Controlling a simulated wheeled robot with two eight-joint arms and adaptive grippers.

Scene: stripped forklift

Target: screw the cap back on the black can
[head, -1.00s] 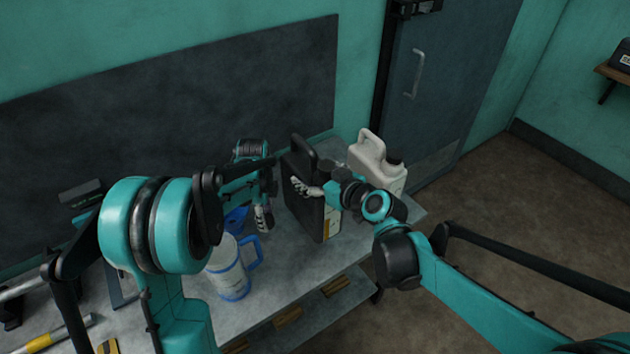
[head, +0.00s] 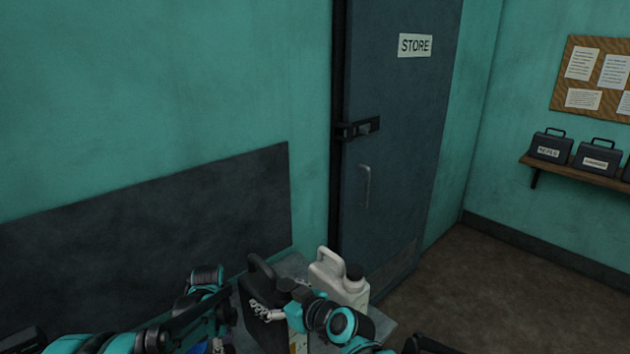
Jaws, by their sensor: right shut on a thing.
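The black can (head: 258,328) stands upright at the bottom of the head view, its handle on top and its lower part cut off by the frame edge. My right gripper (head: 262,309) reaches in from the right across the can's upper part, with its pale fingers against the dark side. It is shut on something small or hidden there. I cannot make out the cap or the can's mouth behind the gripper and wrist. My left gripper (head: 222,345) is left of the can at the bottom edge, partly cut off, and its jaws do not show clearly.
A white jug (head: 345,286) with a dark cap stands just right and behind the can. The grey bench (head: 292,264) shows only in part. A dark board (head: 150,235) lines the wall behind. A STORE door (head: 395,150) and a shelf of dark boxes (head: 575,175) are farther off.

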